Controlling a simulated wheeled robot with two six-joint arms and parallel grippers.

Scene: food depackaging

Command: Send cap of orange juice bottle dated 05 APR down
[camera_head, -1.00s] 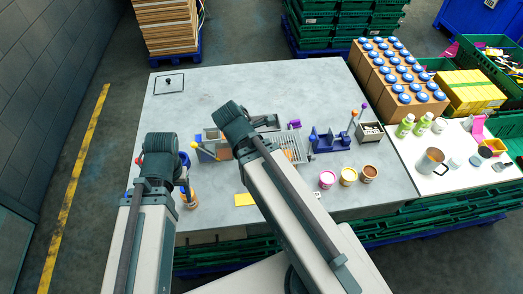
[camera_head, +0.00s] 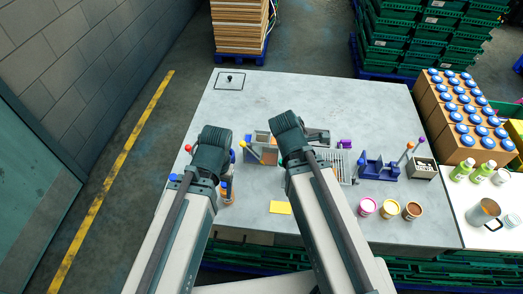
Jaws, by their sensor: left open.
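An orange-brown bottle (camera_head: 227,196) stands on the grey table, just right of my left wrist. Blue shows at its top; I cannot tell whether this is its cap, and no date is readable. My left gripper (camera_head: 231,160) is open beside and above the bottle, mostly hidden by its own wrist. My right gripper (camera_head: 319,137) is over the middle of the table near a grey slotted rack; its fingers are too small and covered to judge.
Boxes of blue-capped bottles (camera_head: 463,145) stand at right. The back of the table is mostly clear.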

